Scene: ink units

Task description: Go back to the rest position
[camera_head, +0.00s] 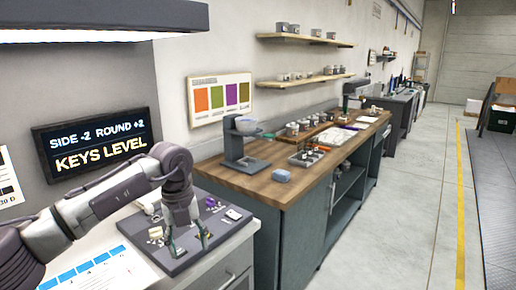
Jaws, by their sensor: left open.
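My left arm comes in from the lower left and bends down over the near bench. My left gripper (188,246) hangs over a dark grey board (178,264), its two fingers apart and nothing seen between them. Small parts lie on the board: pale pieces (155,233) left of the gripper, and a white item (233,214) and a small purple piece (210,202) to its right. Whether the fingertips touch the board, I cannot tell. My right gripper does not show.
A white sheet with blue squares (100,272) lies at front left. A wooden-topped bench (262,188) holds a grey stand (236,145) and trays. The floor (415,200) at right is clear.

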